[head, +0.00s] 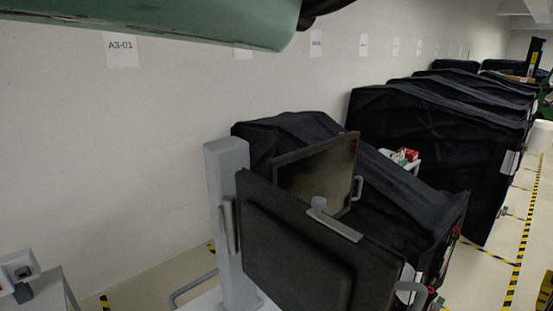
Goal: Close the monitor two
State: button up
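Two dark flat monitors are mounted by a grey upright post (228,215) in the head view. The nearer monitor (300,255) is a large dark panel, tilted, with a grey bracket on its top edge. The farther monitor (305,173) stands behind it at an angle, partly hidden by the nearer one, with a grey handle on its right side. A gap shows between the two panels. I cannot tell which is monitor two. My gripper is not in view; only part of my green arm crosses the top left.
Black-covered carts (430,125) stand in a row along the white wall to the back right. Small red and white items (405,156) lie between covers. A white device (18,270) is at lower left. Yellow-black floor tape (518,255) marks a clear aisle at right.

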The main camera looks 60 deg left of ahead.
aim_at(326, 168)
jog(key=i+l+z, duration=0.1)
jog(key=i, duration=1.6)
jog(key=i+u, duration=0.25)
jog(key=i, duration=0.15)
jog(key=i+l+u, duration=0.15)
jog(key=i+u, duration=0.15)
jog(key=i+l+u, duration=0.25)
jog(key=i, duration=0.25)
jog(key=u, duration=0.45)
jog(key=l+u, duration=0.1)
jog(key=u, duration=0.3)
jog(key=i+l+u, duration=0.1)
jog(key=u, duration=0.8)
jog(key=l+u, duration=0.1)
jog(key=u, duration=0.35)
jog(key=l+u, duration=0.1)
jog(key=u, duration=0.75)
jog(key=k+l, duration=0.05)
